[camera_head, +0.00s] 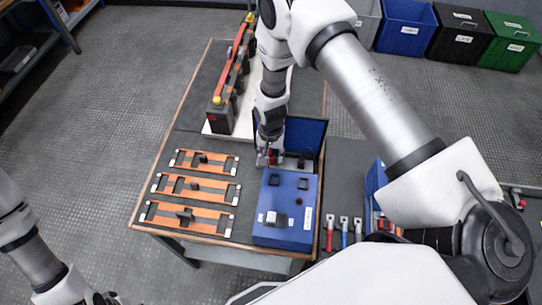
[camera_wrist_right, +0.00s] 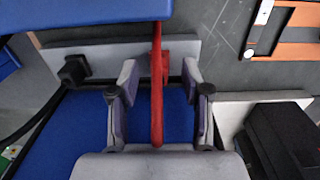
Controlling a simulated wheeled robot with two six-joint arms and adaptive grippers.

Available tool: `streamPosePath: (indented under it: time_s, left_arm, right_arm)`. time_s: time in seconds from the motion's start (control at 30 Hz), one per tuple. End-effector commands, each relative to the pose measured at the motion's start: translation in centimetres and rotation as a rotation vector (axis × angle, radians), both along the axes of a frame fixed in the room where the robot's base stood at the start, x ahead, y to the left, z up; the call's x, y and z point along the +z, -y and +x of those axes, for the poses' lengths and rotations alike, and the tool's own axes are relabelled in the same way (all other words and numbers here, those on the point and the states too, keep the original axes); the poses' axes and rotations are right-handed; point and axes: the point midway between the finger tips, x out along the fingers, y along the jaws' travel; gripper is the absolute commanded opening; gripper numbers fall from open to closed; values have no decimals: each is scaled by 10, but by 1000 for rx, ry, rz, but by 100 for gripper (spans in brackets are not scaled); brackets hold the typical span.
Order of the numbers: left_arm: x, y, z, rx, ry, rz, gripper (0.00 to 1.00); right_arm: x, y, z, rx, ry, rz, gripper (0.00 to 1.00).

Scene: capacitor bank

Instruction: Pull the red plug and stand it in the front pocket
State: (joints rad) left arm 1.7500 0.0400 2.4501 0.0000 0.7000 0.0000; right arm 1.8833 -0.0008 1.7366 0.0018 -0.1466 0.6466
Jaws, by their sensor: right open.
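The red plug (camera_wrist_right: 157,95) shows in the right wrist view as a narrow red piece with a wider part at a grey strip. In the head view the plug (camera_head: 271,155) is small, at the back edge of the blue box (camera_head: 262,232). My right gripper (camera_head: 267,158) is there; in the wrist view its two fingers (camera_wrist_right: 160,72) stand apart on either side of the plug, with gaps. The box top has dark square spots and a raised dark piece (camera_head: 281,220) near the front; I cannot tell which is the front pocket. My left arm is at the lower left; its fingers are unclear.
A black plug (camera_wrist_right: 75,70) with a cable sits beside the red one. Orange plates (camera_head: 190,187) with dark handles lie left of the box. The capacitor bank (camera_head: 222,115) stands behind. Red and blue tools (camera_head: 344,232) lie to the right. My right arm crosses above.

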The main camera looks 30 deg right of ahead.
Motion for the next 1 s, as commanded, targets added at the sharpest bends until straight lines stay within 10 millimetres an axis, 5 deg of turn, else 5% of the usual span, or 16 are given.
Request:
streamPosePath:
  time_s: [0.6, 0.63, 0.77, 1.0]
  left_arm:
    - [0, 0, 0, 0, 0, 0, 45]
    - [0, 0, 0, 0, 0, 0, 45]
    - [0, 0, 0, 0, 0, 0, 45]
    - [0, 0, 0, 0, 0, 0, 45]
  right_arm:
    - [0, 0, 0, 0, 0, 0, 48]
    - [0, 0, 0, 0, 0, 0, 44]
    - [0, 0, 0, 0, 0, 0, 0]
    - [1, 0, 0, 0, 0, 0, 0]
